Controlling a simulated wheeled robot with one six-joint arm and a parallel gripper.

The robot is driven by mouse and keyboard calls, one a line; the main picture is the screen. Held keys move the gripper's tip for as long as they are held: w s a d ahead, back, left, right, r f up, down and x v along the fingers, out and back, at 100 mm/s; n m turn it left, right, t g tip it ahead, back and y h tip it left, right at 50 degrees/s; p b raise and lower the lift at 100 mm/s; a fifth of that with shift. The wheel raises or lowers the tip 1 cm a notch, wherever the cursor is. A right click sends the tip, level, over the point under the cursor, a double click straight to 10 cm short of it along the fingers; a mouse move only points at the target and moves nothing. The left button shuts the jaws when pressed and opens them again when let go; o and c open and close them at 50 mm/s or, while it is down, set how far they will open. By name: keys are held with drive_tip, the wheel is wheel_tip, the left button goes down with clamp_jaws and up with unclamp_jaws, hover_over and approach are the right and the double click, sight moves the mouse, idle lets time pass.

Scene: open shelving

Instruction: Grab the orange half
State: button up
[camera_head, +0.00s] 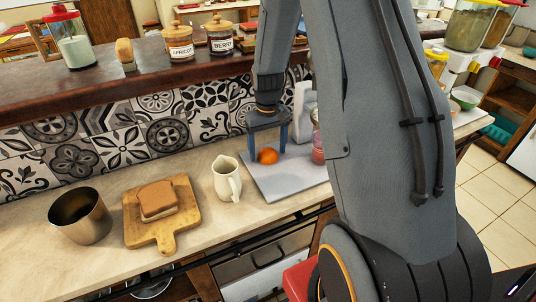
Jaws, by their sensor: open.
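The orange half (268,156) shows as a small round orange thing on a light grey board (270,187) on the counter. My gripper (268,153) comes down from above with its two blue fingers spread. The left finger is beside the orange half on its left, and the right finger is to its upper right. The orange half appears between or just in front of the fingertips. I cannot tell whether a finger touches it.
A cream pitcher (227,180) stands left of the board. Further left are a wooden board (151,237) with bread (158,198) and a metal pot (80,216). A pink jar (318,147) and a white container (303,110) stand close to the right of my gripper. A tiled wall (130,128) rises behind.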

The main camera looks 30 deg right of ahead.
drive_tip(key=c, duration=1.1)
drive_tip(key=shift+c, duration=0.3)
drive_tip(key=shift+r, duration=0.15)
